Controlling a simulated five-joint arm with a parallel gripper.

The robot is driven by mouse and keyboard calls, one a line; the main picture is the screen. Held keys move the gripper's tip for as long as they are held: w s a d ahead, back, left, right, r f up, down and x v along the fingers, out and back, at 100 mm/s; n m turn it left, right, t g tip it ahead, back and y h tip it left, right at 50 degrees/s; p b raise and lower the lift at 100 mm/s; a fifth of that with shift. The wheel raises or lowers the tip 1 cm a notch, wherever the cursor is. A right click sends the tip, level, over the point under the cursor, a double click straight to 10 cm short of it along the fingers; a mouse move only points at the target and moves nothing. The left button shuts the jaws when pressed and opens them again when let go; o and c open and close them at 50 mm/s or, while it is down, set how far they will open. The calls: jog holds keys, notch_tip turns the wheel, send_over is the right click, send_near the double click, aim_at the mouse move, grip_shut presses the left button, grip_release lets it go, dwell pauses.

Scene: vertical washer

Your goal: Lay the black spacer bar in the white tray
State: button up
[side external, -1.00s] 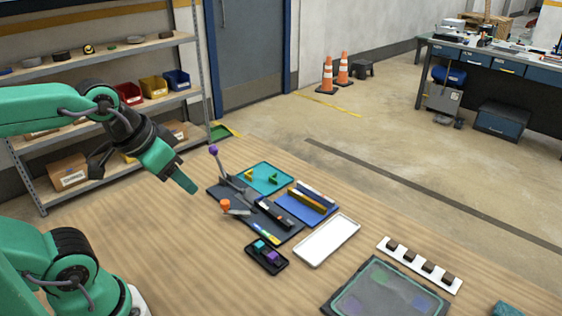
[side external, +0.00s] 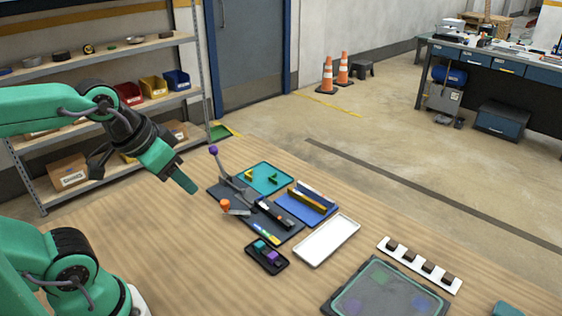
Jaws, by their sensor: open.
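The white tray (side external: 327,241) lies flat and empty on the wooden table, right of the dark fixture. A black bar (side external: 273,215) lies along the dark fixture plate (side external: 284,237), behind the tray's left end; I take it for the spacer bar, but it is small here. My gripper (side external: 180,180) is open and empty, above the table to the left of the fixture. Its green finger points down toward the right, clear of the bar and the tray.
A lever with a purple knob (side external: 213,151) stands up from the fixture. A teal tray (side external: 264,178) and a blue tray (side external: 292,210) with upright bars sit behind. A small black tray (side external: 267,256) lies in front. A white strip with brown blocks (side external: 418,265) and a grey panel (side external: 385,292) are right.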

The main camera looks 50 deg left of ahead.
jog(key=shift+c, duration=1)
jog(key=n+g, duration=0.6)
jog(key=n, duration=1.2)
send_over(276, 215)
jog(key=shift+a+f, duration=0.1)
jog(key=shift+f, duration=7.55)
jog(key=shift+f, duration=0.15)
jog(key=shift+f, duration=3.75)
